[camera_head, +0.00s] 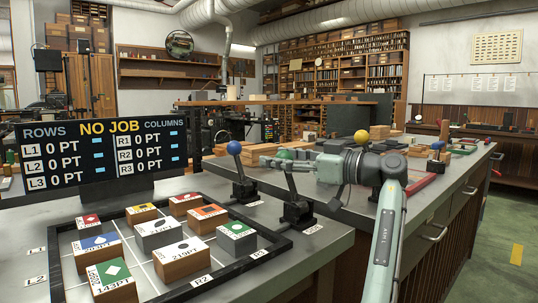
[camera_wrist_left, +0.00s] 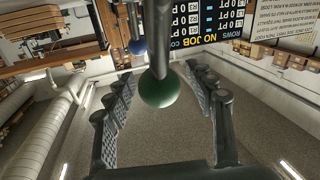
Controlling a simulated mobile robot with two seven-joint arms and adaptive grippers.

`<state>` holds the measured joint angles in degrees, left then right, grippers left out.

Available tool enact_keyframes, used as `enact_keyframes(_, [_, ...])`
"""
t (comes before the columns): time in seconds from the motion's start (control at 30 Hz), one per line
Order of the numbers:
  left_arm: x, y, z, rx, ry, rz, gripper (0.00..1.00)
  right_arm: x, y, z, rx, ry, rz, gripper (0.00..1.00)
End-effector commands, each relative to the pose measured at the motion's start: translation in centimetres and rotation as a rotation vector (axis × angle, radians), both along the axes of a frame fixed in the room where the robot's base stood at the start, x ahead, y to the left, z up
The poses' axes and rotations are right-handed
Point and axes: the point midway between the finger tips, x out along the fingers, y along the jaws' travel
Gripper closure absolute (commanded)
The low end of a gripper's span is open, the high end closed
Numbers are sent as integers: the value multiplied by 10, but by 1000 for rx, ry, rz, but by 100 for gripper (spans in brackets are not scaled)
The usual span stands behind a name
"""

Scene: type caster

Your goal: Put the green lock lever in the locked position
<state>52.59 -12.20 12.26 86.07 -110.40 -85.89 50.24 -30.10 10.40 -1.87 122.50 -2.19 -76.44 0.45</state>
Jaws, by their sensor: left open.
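The green-knobbed lock lever (camera_head: 290,182) rises from a black base (camera_head: 297,212) on the grey bench, tilted slightly to the left. Its green ball (camera_head: 284,154) is partly covered by my left gripper (camera_head: 303,160), which reaches in from the right. In the left wrist view the green ball (camera_wrist_left: 160,90) sits between the spread fingers of my left gripper (camera_wrist_left: 160,77), with a visible gap on each side. The gripper is open and holds nothing. My right gripper is not in view.
A blue-knobbed lever (camera_head: 234,148) stands left of the green one. A yellow ball (camera_head: 361,136) shows behind my gripper. A black-framed tray (camera_head: 262,254) with several type blocks lies in front, below a NO JOB display (camera_head: 100,150). Wood pieces lie on the bench behind.

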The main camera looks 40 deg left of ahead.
Motion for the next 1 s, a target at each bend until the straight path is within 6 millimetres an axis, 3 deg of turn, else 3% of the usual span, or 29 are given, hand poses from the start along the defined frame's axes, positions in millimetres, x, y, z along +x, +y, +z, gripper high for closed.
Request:
enact_keyframes(0.2, [-4, 23, 0, 1, 1, 1, 45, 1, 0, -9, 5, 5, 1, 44])
enact_keyframes(0.53, [-5, 27, -1, 0, 1, 0, 46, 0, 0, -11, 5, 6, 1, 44])
enact_keyframes(0.9, [-4, 26, 0, 0, 1, 0, 92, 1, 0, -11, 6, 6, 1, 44])
enact_keyframes(1.0, [-5, 26, 0, 0, 1, 0, 100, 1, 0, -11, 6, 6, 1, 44])
